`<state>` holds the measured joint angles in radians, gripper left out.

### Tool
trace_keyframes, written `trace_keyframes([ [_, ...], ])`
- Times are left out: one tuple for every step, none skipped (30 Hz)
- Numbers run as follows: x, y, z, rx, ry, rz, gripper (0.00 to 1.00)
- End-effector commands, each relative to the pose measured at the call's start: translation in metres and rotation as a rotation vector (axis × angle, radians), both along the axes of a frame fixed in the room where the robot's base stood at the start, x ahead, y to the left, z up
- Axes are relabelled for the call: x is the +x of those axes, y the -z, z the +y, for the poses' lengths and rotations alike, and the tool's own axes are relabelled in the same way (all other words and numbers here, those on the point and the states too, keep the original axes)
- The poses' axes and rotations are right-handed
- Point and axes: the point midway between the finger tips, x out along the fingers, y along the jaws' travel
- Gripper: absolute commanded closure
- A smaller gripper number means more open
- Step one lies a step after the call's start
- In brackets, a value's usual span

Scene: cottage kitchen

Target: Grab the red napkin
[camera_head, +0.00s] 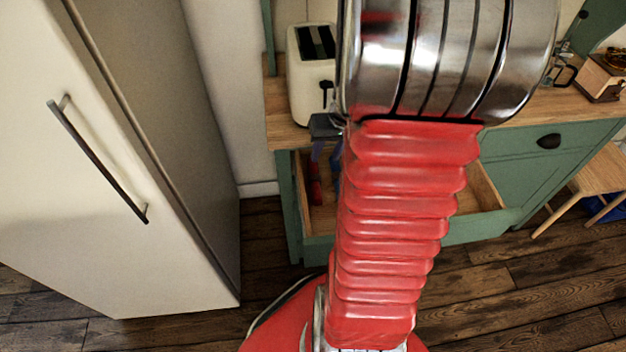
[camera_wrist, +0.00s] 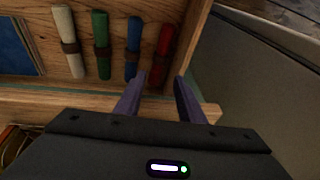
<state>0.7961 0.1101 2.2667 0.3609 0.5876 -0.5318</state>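The red napkin (camera_wrist: 166,42) is a roll with a brown band. It lies in an open wooden drawer (camera_wrist: 205,110), at the right end of a row of rolled napkins. In the head view the red napkin (camera_head: 316,191) shows as a small strip in the drawer's left part. My gripper (camera_wrist: 160,79) is open, with its purple fingers apart. In the wrist view the fingertips lie either side of the red napkin's near end; I cannot tell their height above it. My gripper (camera_head: 323,148) is partly hidden by my arm in the head view.
A blue napkin (camera_wrist: 133,45), a green one (camera_wrist: 101,45) and a cream one (camera_wrist: 67,40) lie left of the red one. A blue flat item (camera_wrist: 15,50) is at far left. A toaster (camera_head: 308,75) stands on the counter; a fridge (camera_head: 130,150) is at left.

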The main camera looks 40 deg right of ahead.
Motion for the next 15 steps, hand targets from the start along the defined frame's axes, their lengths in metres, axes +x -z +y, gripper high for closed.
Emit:
trace_keyframes([
  [0.001, 0.003, 0.001, 0.002, -0.001, 0.002, 0.65],
  [0.001, 0.006, 0.001, 0.003, -0.001, 0.003, 0.65],
  [0.002, 0.009, 0.001, 0.003, -0.002, 0.002, 0.65],
  [0.003, 0.012, 0.001, 0.003, -0.002, 0.003, 0.65],
  [0.004, 0.015, 0.001, 0.003, -0.002, 0.003, 0.65],
  [0.005, 0.020, 0.001, 0.004, -0.001, 0.003, 0.65],
  [0.006, 0.024, 0.001, 0.004, 0.000, 0.003, 0.65],
  [0.007, 0.027, 0.001, 0.003, 0.000, 0.003, 0.65],
  [0.008, 0.032, 0.001, 0.003, -0.001, 0.004, 0.65],
  [0.009, 0.035, 0.001, 0.004, -0.002, 0.003, 0.65],
  [0.011, 0.038, 0.001, 0.003, -0.002, 0.003, 0.65],
  [0.012, 0.043, 0.001, 0.004, -0.001, 0.002, 0.65],
  [0.013, 0.046, 0.001, 0.004, -0.001, 0.003, 0.65],
  [0.014, 0.050, 0.001, 0.003, -0.001, 0.004, 0.65],
  [0.015, 0.054, 0.001, 0.002, -0.002, 0.003, 0.65],
])
